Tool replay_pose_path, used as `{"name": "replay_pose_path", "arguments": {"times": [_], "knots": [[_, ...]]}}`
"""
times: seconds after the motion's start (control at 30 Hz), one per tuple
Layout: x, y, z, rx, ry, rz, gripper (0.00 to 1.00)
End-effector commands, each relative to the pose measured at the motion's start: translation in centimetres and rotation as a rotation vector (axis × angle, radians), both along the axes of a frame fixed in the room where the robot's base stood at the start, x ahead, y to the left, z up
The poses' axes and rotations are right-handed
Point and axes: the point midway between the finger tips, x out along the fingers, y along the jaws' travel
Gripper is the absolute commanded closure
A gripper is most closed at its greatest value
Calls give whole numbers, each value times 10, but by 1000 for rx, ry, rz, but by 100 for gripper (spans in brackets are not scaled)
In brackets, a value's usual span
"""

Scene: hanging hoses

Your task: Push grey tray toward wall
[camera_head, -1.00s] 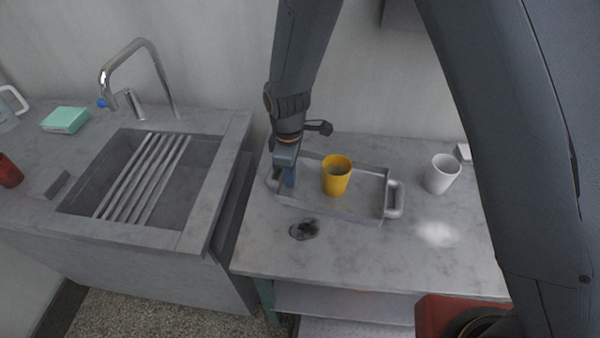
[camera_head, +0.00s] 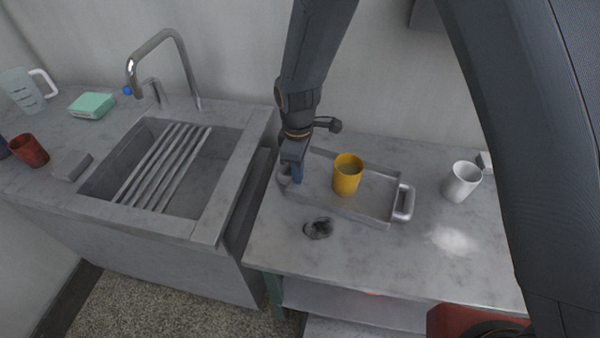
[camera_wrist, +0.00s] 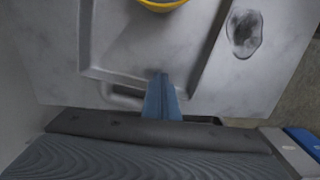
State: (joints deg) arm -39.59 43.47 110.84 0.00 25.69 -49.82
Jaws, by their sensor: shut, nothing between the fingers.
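The grey tray (camera_head: 370,208) lies on the marble-look table, with a handle at each short end. My gripper (camera_head: 297,178) is shut and empty, pointing down at the tray's left end beside the left handle. In the wrist view the blue fingertips (camera_wrist: 161,85) are together, over or at the edge of the tray (camera_wrist: 100,76) near its handle. I cannot tell whether they touch it. The cup's rim (camera_wrist: 162,4) shows at the top of the wrist view.
A white cup (camera_head: 461,182) stands right of the tray. A dark stain (camera_head: 318,228) lies in front of it, with a whitish patch to the right. The wall (camera_head: 385,80) rises behind the table. A sink counter (camera_head: 205,225) stands to the left.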

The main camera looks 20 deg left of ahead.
Motion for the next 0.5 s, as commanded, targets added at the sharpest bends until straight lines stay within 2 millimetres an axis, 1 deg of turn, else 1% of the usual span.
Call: {"name": "replay_pose_path", "arguments": {"times": [0.17, 0.3, 0.37, 0.5], "knots": [[0, -16, 1, 0, 0, -2, 100], [-1, -43, 2, -1, 1, -3, 100], [2, -38, 13, 4, -5, 1, 100], [1, -38, 36, 3, -4, 2, 100]]}}
